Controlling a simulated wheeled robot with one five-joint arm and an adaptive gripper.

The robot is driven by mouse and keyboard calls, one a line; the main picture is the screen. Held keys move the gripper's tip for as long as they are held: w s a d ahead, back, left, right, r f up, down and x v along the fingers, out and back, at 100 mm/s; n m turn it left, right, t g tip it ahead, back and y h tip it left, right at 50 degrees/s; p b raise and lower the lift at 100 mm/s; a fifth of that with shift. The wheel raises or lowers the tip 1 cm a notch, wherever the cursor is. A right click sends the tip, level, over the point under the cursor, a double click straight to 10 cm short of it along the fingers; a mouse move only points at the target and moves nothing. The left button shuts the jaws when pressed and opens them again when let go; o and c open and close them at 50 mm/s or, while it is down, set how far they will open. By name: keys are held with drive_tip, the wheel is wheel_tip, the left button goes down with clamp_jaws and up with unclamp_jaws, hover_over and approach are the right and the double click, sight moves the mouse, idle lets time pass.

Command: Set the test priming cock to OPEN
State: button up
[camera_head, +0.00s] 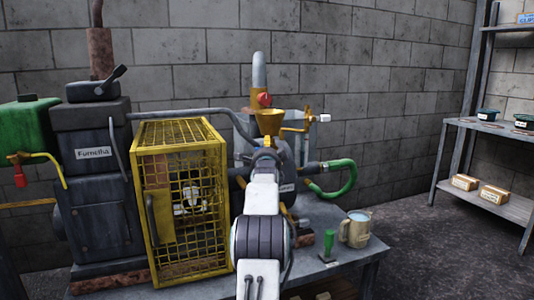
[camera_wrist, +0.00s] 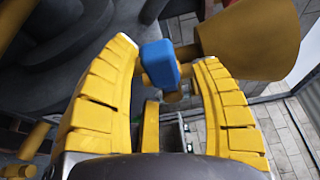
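In the wrist view, a small blue handle (camera_wrist: 159,65) on a brass-yellow stem sits between the fingers of my gripper (camera_wrist: 164,52). The fingers are apart, with a narrow gap beside the handle. I cannot tell whether either one touches it. A brass funnel (camera_wrist: 250,38) is close by at upper right. In the head view, my gripper (camera_head: 265,147) is just below the brass funnel (camera_head: 270,122), in front of the pump. A red knob (camera_head: 264,99) is above the funnel. The cock's OPEN mark and the handle's setting cannot be read.
A yellow mesh guard (camera_head: 180,200) stands left of my arm, beside the dark engine (camera_head: 90,150). A brass pipe with a white end (camera_head: 323,118) juts out right of the funnel.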

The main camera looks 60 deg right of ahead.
clamp_jaws()
idle(0.3)
